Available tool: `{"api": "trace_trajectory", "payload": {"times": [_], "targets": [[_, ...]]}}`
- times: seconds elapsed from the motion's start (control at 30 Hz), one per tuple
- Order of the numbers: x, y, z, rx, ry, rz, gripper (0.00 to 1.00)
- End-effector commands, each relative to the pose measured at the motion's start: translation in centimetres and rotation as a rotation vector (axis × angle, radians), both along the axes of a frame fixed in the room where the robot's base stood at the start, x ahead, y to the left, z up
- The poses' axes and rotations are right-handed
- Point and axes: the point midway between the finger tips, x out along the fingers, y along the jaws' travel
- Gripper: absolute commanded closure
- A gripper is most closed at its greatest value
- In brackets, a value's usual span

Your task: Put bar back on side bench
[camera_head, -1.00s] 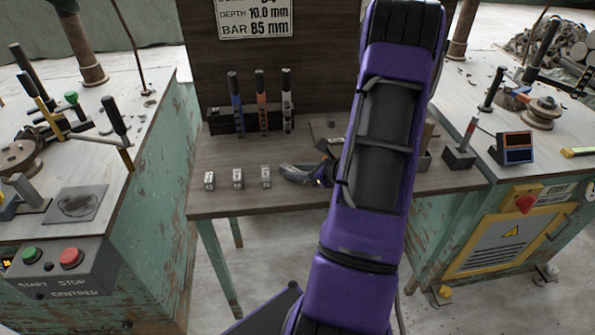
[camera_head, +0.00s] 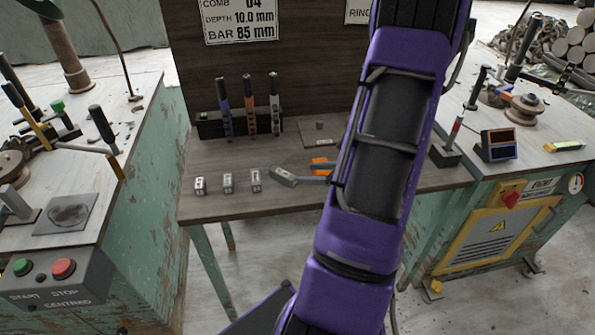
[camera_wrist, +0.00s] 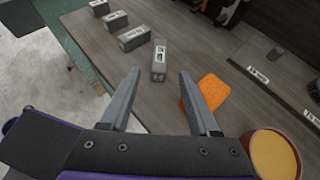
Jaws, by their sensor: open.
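Several grey metal bars with white labels stand or lie on the wooden bench (camera_head: 215,208). In the wrist view the nearest bar (camera_wrist: 159,66) is turned at an angle to the others and lies just beyond my fingertips, with clear gaps to both fingers. My gripper (camera_wrist: 158,76) is open and empty, with its two grey fingers well apart. In the head view three bars (camera_head: 228,183) stand in a row, and a grey piece, which looks like the angled bar (camera_head: 284,177), lies right of them. My arm hides much of the gripper there.
An orange sponge (camera_wrist: 207,91) lies by the right finger, and a round orange-yellow pot (camera_wrist: 274,155) stands to the lower right. A tool rack (camera_head: 240,123) stands at the back. Workbenches with machines flank the bench left and right.

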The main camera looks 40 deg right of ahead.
Motion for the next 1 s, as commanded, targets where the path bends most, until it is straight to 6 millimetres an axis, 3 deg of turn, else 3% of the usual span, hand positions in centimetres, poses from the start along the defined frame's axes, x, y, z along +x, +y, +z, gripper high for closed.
{"api": "trace_trajectory", "payload": {"times": [0.23, 0.83, 1.0], "targets": [[-2.1, -0.5, 1.2, 0.0, 0.0, 0.0, 0.38], [-2.1, -0.5, 1.2, 0.0, 0.0, 0.002, 0.38], [-1.6, 1.8, 1.5, -0.013, 0.036, 0.103, 0.38]]}}
